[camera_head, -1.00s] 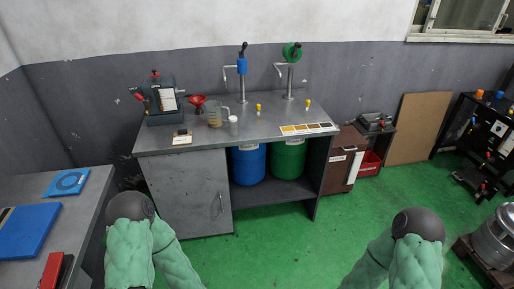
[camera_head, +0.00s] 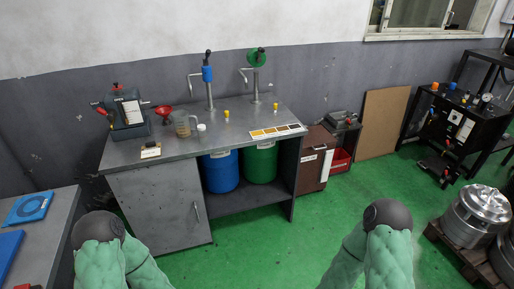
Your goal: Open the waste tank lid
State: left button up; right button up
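No thing can be clearly read as the waste tank lid, since the labels are too small. A brown box (camera_head: 311,172) with a white label stands on the floor at the right end of the metal bench. A blue drum (camera_head: 220,174) and a green drum (camera_head: 260,163) stand under the bench, each with a small label near its top. A steel vessel with a domed top (camera_head: 482,204) stands on a pallet at the right. My green arms show at the bottom edge, but neither gripper is in view.
The metal bench (camera_head: 175,153) holds two pumps, a red funnel, a jug and a grey device. A red bin (camera_head: 339,160) and a brown board (camera_head: 382,123) stand right of it. A black rig (camera_head: 461,125) is at far right. Green floor (camera_head: 265,235) before the bench is clear.

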aim_at(318, 135)
jog(key=i+l+u, duration=0.1)
jog(key=i+l, duration=0.15)
jog(key=i+l+u, duration=0.15)
jog(key=i+l, duration=0.15)
jog(key=l, duration=0.15)
jog(key=i+l+u, duration=0.1)
jog(key=l, duration=0.3)
jog(key=i+l+u, duration=0.15)
jog(key=i+l, duration=0.2)
jog(key=i+l+u, duration=0.1)
jog(key=l, duration=0.4)
jog(key=i+l+u, duration=0.1)
jog(key=i+l, duration=0.2)
jog(key=l, duration=0.15)
jog(key=i+l+u, duration=0.15)
jog(key=l, duration=0.3)
jog(key=i+l+u, duration=0.1)
jog(key=l, duration=0.35)
jog(key=i, duration=0.05)
